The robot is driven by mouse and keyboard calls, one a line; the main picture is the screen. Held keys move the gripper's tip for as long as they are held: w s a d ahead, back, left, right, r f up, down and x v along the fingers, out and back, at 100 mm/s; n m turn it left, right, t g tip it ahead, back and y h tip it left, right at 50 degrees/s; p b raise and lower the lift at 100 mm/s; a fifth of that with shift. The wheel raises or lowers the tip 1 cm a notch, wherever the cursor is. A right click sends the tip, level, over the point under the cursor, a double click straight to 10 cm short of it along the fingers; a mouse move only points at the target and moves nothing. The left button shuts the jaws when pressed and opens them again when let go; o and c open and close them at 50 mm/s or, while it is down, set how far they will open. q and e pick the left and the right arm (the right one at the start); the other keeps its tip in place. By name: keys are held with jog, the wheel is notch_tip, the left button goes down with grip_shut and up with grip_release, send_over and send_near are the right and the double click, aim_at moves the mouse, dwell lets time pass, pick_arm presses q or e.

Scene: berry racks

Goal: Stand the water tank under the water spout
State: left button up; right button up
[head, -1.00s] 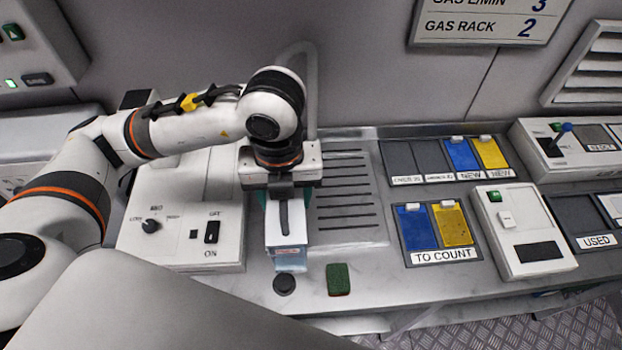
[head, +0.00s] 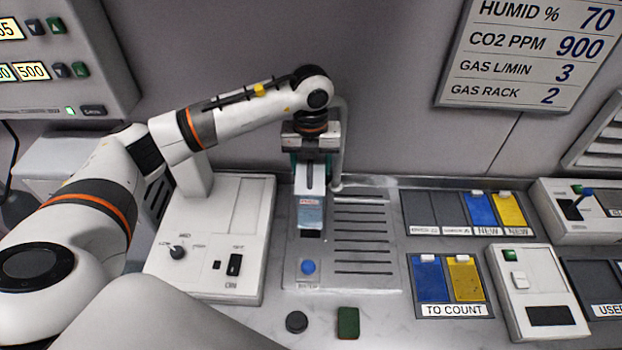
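The water tank (head: 311,213) is a small box with a white top and a pale blue, see-through lower part. My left gripper (head: 311,172) comes down from above behind it and appears shut on it; the fingertips are partly hidden. The tank is upright over the left part of the water station, left of the slotted drain plate (head: 362,240). Whether its base touches the surface is unclear. The water spout (head: 338,187) is a grey bent pipe whose lower end is just right of and behind the tank. My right gripper is not in view.
A blue button (head: 308,267) sits in front of the tank. A white device with a knob and switch (head: 215,240) stands to the left. A black puck (head: 297,322) and a green block (head: 348,323) lie at the front. Card trays (head: 453,311) are to the right.

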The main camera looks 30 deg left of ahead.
pick_arm(q)
jog(key=f, duration=0.3)
jog(key=shift+s+d+p, duration=0.1)
jog(key=shift+s+p, duration=0.1)
jog(key=shift+p, duration=0.15)
notch_tip(320, 180, down, 3)
jog(key=shift+f+p, duration=0.1)
jog(key=shift+p, duration=0.8)
jog(key=shift+w+f, duration=0.2)
jog(key=shift+f, duration=0.3)
jog(key=o, duration=1.5)
jog(key=shift+c, duration=0.2)
jog(key=shift+r, duration=0.1)
